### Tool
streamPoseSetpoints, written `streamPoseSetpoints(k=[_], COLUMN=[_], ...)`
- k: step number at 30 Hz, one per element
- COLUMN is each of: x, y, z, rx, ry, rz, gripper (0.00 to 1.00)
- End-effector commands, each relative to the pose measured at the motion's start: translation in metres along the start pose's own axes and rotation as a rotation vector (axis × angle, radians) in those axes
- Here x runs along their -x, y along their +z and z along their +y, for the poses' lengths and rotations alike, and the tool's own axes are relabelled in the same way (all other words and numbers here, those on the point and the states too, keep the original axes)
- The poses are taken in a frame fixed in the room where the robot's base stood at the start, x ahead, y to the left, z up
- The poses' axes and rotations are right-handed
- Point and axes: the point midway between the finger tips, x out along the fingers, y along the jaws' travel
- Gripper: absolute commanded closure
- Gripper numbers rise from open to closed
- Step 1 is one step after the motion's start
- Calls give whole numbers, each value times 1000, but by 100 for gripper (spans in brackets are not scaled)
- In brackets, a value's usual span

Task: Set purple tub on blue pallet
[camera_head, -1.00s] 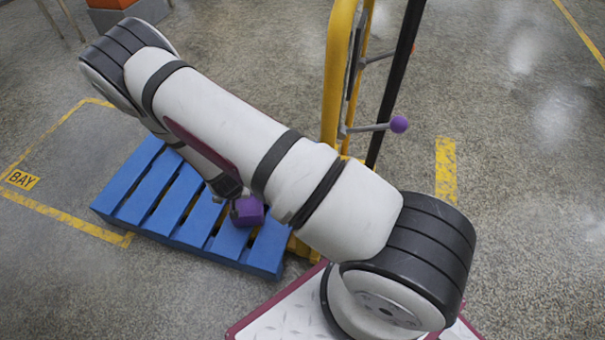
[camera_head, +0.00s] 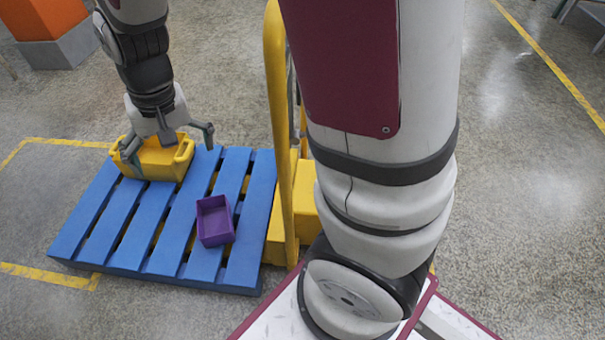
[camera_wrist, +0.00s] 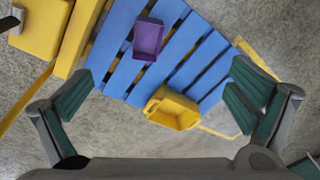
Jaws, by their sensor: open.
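The purple tub (camera_head: 215,222) sits upright and empty on the blue pallet (camera_head: 108,235), toward its right side in the head view. In the wrist view the tub (camera_wrist: 149,38) lies on the pallet's slats (camera_wrist: 186,40), apart from the fingers. My gripper (camera_head: 163,150) is over a yellow bin on the pallet's far left part. In the wrist view its two fingers (camera_wrist: 162,98) are spread wide with nothing between them in their grasp. The gripper is well apart from the purple tub.
The yellow bin (camera_wrist: 174,110) stands on the pallet near the purple tub. A yellow pallet jack post (camera_head: 279,130) rises at the pallet's right edge. An orange block on a grey base (camera_head: 52,22) stands at the back left.

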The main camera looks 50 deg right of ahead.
Motion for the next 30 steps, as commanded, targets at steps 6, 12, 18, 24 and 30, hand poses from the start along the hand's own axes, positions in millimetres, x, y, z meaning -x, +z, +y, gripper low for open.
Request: streamPoseSetpoints(k=[6,12,18,24,30], x=[75,122,150,161,163], y=[58,119,181,223,236], z=[27,58,90,112,118], rx=[91,172,238,277,287], ry=[-7,13,49,82,94], rz=[-28,-54,-75,-91,-101], gripper=[0,0,0,0,0])
